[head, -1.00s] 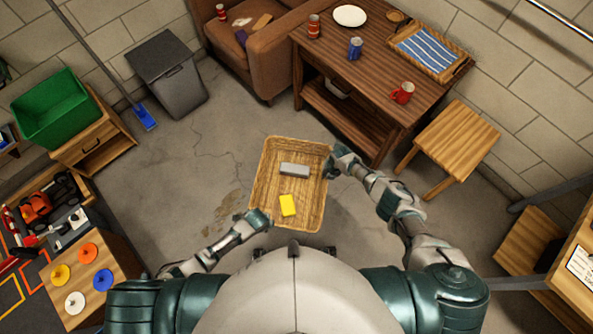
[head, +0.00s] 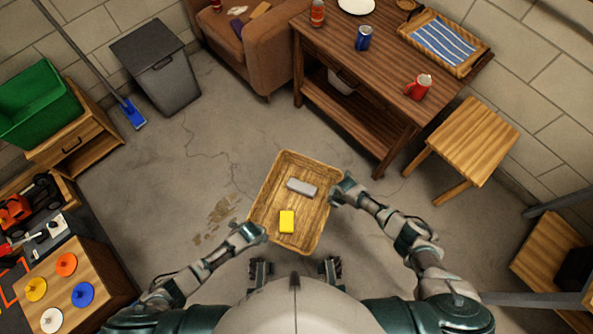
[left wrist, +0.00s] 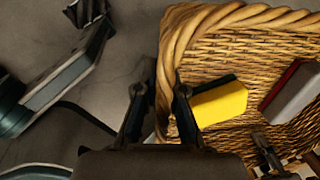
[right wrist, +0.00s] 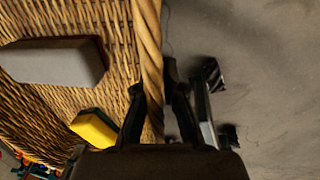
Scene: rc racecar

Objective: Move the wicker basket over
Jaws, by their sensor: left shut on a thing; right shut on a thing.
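The wicker basket (head: 270,184) is held between my two grippers in front of my body, slightly turned in the head view. Inside it lie a yellow sponge (head: 287,221) with a dark side and a grey block (head: 302,187). My left gripper (head: 257,233) is shut on the basket's near left rim; its fingers straddle the rim in the left wrist view (left wrist: 166,80). My right gripper (head: 340,190) is shut on the right rim; the right wrist view (right wrist: 152,90) shows the rim between its fingers. Floor contact under the basket is hidden.
A wooden table (head: 335,60) with a red mug (head: 418,86), a blue can (head: 363,38) and a tray (head: 484,62) stands at the back right. A stool (head: 468,140) is right of it. A grey bin (head: 160,65) stands back left. A pegboard cabinet (head: 100,262) is at left. Floor between is clear.

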